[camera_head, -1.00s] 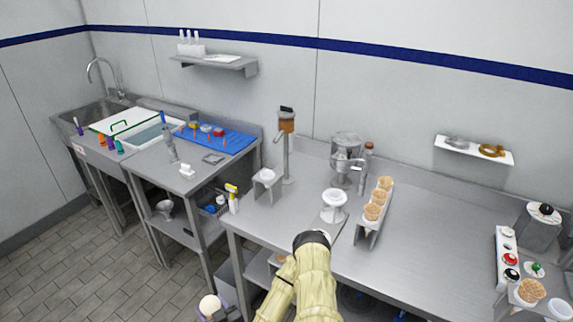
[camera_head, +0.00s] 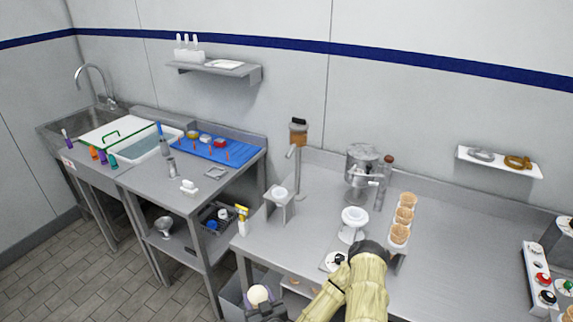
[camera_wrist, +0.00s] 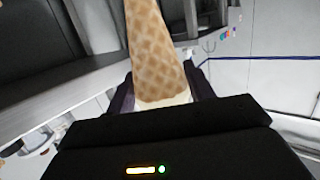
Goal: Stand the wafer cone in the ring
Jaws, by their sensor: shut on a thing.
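In the wrist view the wafer cone (camera_wrist: 158,55) runs away from my gripper (camera_wrist: 163,103), with cream-coloured filling at its near end between the dark fingers. My gripper is shut on it. In the head view my gripper (camera_head: 266,312) is at the bottom edge, in front of the counter, with a pale round ball (camera_head: 258,294) above it; the cone body is hidden there. A small grey stand with a white ring (camera_head: 280,192) on top, which looks like the ring, stands near the counter's left end. My gripper is apart from it, nearer the camera.
A white pedestal bowl (camera_head: 354,217), a metal machine (camera_head: 361,172) and a rack of wafer cones (camera_head: 403,217) stand right of the ring. A post with a brown top (camera_head: 298,134) rises close behind it. A yellow-topped bottle (camera_head: 242,220) stands to its left.

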